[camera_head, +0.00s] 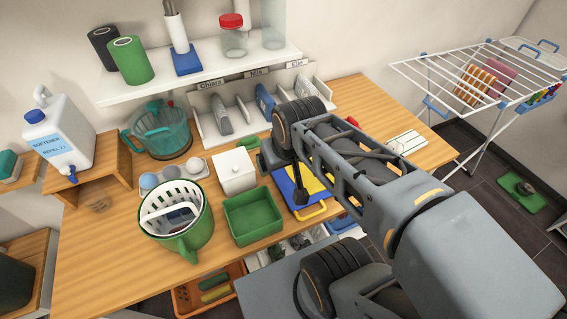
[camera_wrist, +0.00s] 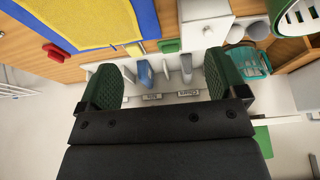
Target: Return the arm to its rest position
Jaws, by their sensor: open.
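My gripper (camera_wrist: 161,75) is open in the wrist view, with its two green-padded fingers wide apart. Nothing is held between them. Beyond the fingers are the labelled white rack (camera_wrist: 150,97) and the table, seen upside down. My arm (camera_head: 350,150) reaches from the lower right over the wooden table (camera_head: 110,265) in the head view. The arm is bent and raised above the blue and yellow board (camera_head: 287,188), partly covering it. The gripper itself cannot be made out clearly in the head view.
The labelled rack (camera_head: 212,125) and a shelf (camera_head: 200,75) are behind. A drying rack (camera_head: 480,70) stands at right, past some open floor.

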